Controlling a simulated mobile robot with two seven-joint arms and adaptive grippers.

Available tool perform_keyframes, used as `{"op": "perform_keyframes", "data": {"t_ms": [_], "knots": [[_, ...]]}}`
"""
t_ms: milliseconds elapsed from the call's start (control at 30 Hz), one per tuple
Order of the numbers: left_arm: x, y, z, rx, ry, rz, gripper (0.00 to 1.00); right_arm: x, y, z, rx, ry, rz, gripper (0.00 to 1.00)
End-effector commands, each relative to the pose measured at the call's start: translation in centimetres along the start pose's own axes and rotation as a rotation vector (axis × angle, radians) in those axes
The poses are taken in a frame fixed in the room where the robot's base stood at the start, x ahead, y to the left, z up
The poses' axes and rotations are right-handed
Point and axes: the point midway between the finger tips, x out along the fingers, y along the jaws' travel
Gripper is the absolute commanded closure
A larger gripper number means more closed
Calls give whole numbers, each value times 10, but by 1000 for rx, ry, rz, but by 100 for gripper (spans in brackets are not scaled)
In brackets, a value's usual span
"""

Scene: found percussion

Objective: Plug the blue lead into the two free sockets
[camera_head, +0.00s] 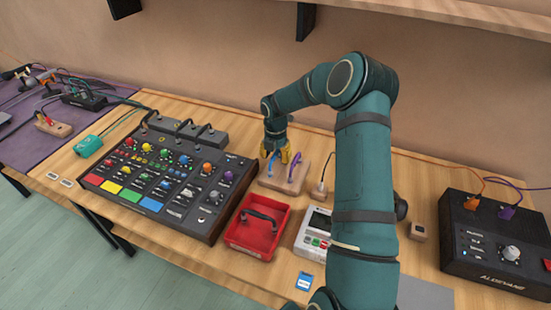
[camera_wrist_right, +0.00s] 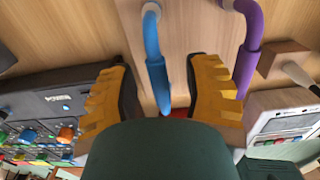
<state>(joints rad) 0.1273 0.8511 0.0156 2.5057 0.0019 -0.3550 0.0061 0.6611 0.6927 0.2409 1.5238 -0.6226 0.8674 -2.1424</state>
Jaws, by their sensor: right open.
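The blue lead (camera_head: 272,161) shows as a blue plug standing on a small wooden block (camera_head: 290,184) at the table's middle. In the right wrist view the blue plug (camera_wrist_right: 155,60) passes between my yellow fingers, with a gap on each side. My right gripper (camera_head: 281,156) is open over the block; its jaws also show in the right wrist view (camera_wrist_right: 163,80). A purple plug (camera_head: 296,163) stands on the same block, just outside the right-hand finger in the wrist view (camera_wrist_right: 247,50). I cannot make out the two free sockets. My left gripper is out of view.
A black mixer (camera_head: 150,190) with coloured pads and knobs stands left. A red tray (camera_head: 238,238) holding a dark curved thing and a white device (camera_head: 308,240) stand in front. A black box (camera_head: 480,255) with orange and purple plugs is at right. My right arm hides part of the table.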

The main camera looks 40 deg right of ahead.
Motion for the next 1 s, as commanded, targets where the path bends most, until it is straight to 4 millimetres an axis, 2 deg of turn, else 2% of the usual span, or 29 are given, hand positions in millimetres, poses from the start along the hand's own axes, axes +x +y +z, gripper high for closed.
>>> {"op": "perform_keyframes", "data": {"t_ms": [100, 233, 267, 667, 767, 1000], "knots": [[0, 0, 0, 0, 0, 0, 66, 0, 0, 0, 0, 0, 0, 52], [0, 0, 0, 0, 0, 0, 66, 0, 0, 0, 0, 0, 0, 97], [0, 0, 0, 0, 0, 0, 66, 0, 0, 0, 0, 0, 0, 100], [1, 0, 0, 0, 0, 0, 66, -4, 0, 0, 0, -1, 1, 100], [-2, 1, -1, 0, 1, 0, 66, -18, 0, 1, 1, -2, 1, 100], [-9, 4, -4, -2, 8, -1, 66, -66, 0, 1, 1, -3, 3, 100]]}}
